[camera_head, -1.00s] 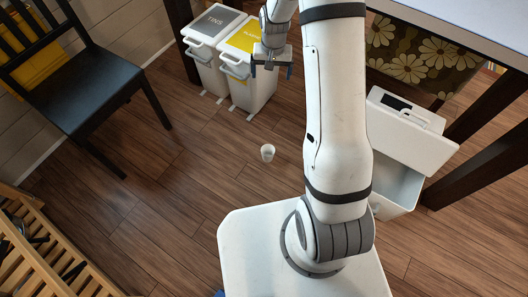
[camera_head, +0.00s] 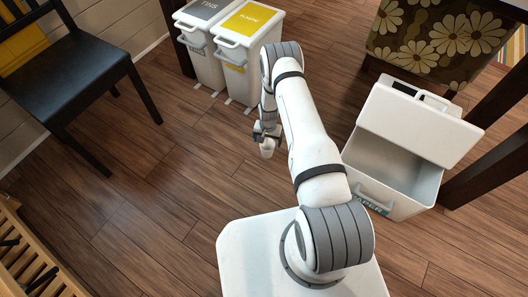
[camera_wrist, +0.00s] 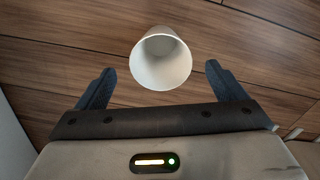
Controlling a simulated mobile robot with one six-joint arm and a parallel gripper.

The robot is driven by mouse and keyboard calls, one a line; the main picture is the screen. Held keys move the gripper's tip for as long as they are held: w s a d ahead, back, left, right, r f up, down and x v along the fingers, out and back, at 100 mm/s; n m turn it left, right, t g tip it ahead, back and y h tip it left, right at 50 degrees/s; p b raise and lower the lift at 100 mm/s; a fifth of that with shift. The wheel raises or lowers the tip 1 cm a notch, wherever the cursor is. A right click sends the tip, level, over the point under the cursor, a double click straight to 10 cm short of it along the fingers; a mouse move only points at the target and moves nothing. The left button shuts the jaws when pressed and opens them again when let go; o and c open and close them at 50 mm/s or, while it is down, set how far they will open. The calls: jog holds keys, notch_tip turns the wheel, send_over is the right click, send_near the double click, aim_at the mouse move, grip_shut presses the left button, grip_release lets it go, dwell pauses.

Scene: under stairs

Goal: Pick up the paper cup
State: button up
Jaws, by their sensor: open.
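The white paper cup (camera_head: 267,149) stands on the wood floor in the head view, left of my arm. In the wrist view the paper cup (camera_wrist: 161,59) shows its open mouth, a little beyond and between the fingertips. My gripper (camera_wrist: 155,82) is open, with one dark blue finger on each side and a clear gap to the cup. In the head view my gripper (camera_head: 266,133) is low over the floor at the cup and partly hidden by my arm. The fingers do not touch the cup in the wrist view.
Two lidded bins, a tins bin (camera_head: 203,45) and a yellow-labelled bin (camera_head: 247,50), stand at the back. An open white bin (camera_head: 392,165) is on the right. A black chair (camera_head: 75,80) and wooden slatted furniture (camera_head: 28,255) are left. Floor left of the cup is clear.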

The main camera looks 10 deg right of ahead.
aim_at(267, 147)
notch_tip(267, 147, down, 6)
jog(key=b, duration=0.3)
jog(key=shift+f, duration=0.1)
jog(key=shift+c, duration=0.3)
jog(key=c, duration=1)
notch_tip(267, 147, up, 10)
jog(key=p, duration=0.4)
